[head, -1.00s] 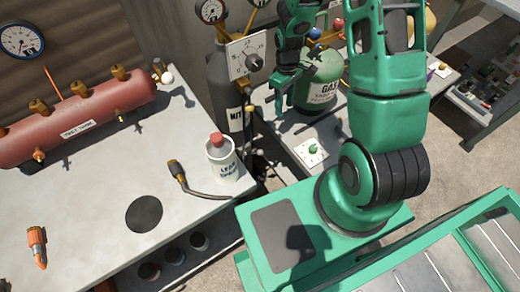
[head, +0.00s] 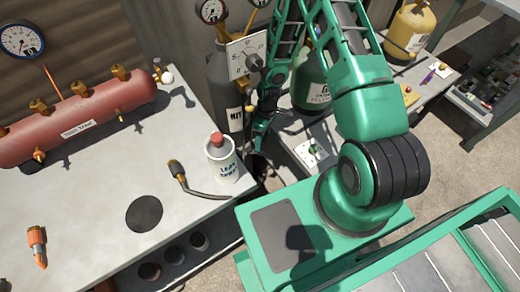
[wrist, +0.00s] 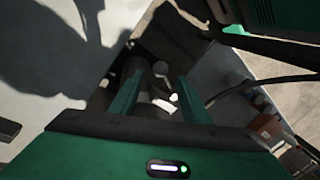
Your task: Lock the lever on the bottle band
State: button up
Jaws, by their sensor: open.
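The dark grey bottle (head: 226,85) stands upright in the gap between the left bench and the right bench in the head view. My gripper (head: 259,143) points down just right of the bottle's lower part, apart from the bench top. In the wrist view my gripper (wrist: 158,92) has its two green fingers spread. Between and beyond them show a dark cylinder shape, a round-ended dark piece (wrist: 161,69) and a small white piece (wrist: 173,98). I cannot tell which of these is the lever or the band. The band's lower part is hidden in the head view by the bench and my arm.
A white can with a red cap (head: 221,158) stands on the left bench (head: 90,200) close to my gripper. A torch-like tool with a hose (head: 178,171) lies beside it. A green bottle (head: 309,85) stands behind my arm. A red tank (head: 80,117) lies at left.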

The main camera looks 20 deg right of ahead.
jog(key=shift+s+a+f, duration=0.1)
jog(key=shift+a+f, duration=0.05)
jog(key=shift+f, duration=0.75)
jog(key=shift+s+a+f, duration=0.1)
jog(key=shift+s+f, duration=0.05)
jog(key=shift+f, duration=0.75)
jog(key=shift+s+a+f, duration=0.1)
jog(key=shift+a+f, duration=0.05)
jog(key=shift+f, duration=0.75)
grip_shut()
jog(key=shift+a, duration=0.1)
